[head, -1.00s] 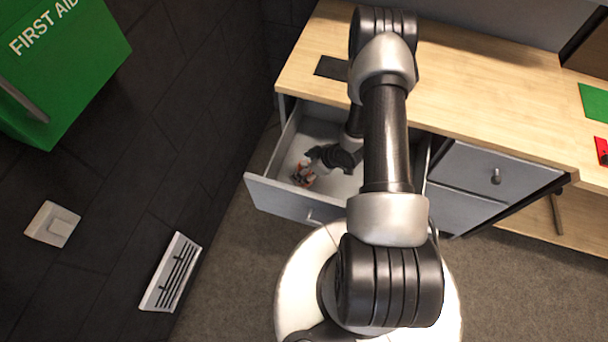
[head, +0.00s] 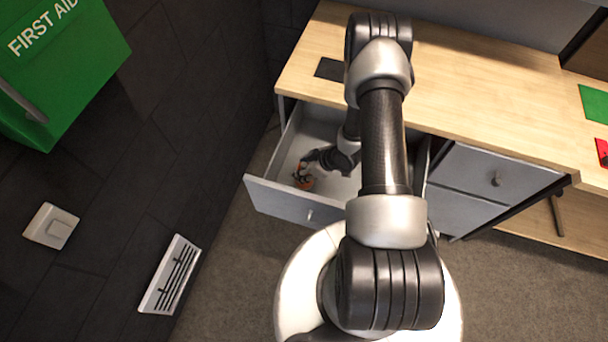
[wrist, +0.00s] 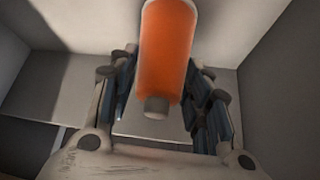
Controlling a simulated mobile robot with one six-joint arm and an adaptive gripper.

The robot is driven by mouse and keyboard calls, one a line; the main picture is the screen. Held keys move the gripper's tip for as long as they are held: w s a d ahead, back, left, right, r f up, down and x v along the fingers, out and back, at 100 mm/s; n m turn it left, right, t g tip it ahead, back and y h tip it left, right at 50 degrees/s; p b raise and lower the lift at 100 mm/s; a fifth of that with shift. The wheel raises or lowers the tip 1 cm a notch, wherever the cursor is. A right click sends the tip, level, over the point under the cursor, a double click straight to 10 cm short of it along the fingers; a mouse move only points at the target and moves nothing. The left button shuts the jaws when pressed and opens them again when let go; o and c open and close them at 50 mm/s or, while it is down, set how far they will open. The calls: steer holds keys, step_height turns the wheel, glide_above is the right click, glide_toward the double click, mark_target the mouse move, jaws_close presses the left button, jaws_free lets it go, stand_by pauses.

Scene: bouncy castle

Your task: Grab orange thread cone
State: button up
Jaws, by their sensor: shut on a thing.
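The orange thread cone (wrist: 167,50) is between the fingers of my gripper (wrist: 163,95) in the wrist view, with its narrow grey end toward the camera. My gripper is shut on it. In the head view the cone (head: 306,183) shows as a small orange patch inside the open drawer (head: 270,196), near its front left. My gripper (head: 303,173) is at the cone there, partly covering it. Whether the cone touches the drawer floor cannot be told.
The drawer walls surround my gripper closely. The wooden desktop (head: 480,100) is above and behind the drawer. Closed grey drawers (head: 480,170) are to the right. A dark wall with a green first aid box (head: 70,60) is at the left.

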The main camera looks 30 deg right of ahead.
steer(key=shift+c, duration=0.8)
steer(key=shift+r, duration=0.15)
